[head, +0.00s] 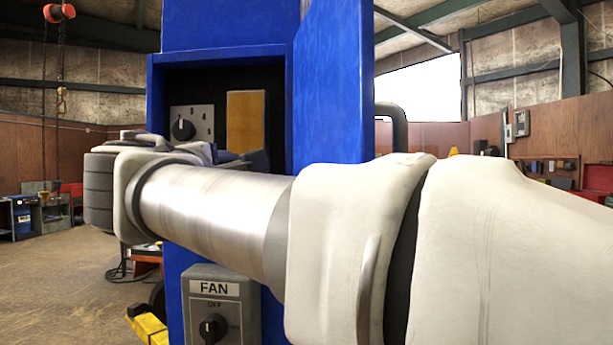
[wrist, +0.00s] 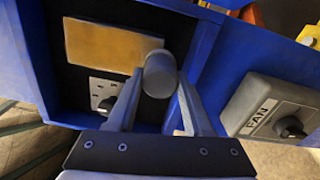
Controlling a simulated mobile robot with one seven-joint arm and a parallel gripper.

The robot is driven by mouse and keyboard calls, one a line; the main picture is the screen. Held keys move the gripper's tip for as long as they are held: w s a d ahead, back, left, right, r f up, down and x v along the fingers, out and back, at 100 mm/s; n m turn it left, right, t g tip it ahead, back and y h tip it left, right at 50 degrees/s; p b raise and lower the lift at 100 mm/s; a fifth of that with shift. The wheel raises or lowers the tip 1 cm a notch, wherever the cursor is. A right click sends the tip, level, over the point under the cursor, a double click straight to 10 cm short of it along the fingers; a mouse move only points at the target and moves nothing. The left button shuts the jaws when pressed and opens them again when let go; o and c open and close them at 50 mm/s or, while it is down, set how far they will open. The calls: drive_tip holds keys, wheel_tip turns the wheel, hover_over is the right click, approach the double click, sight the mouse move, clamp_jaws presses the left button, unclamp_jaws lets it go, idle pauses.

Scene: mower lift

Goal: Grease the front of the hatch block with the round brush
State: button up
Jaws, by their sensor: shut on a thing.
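The hatch block (head: 246,122) is an ochre-yellow rectangular slab inside the open recess of the blue cabinet. In the wrist view the block (wrist: 95,45) lies along the back of the recess. My gripper (wrist: 158,92) is shut on a grey cylinder, which I take to be the round brush (wrist: 159,72). The brush's near end faces the wrist camera and overlaps the block's right end in that view. Its far end is hidden, so I cannot tell if it touches the block. In the head view my arm hides most of the gripper and brush.
A dial plate (head: 192,124) sits left of the block. A grey FAN switch box (head: 218,305) is mounted below the recess. The recess walls are close around my gripper.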

wheel_tip(320, 180, up, 14)
drive_tip(key=p, duration=1)
idle(0.6)
wheel_tip(320, 180, down, 14)
drive_tip(key=b, duration=1.3)
idle(0.5)
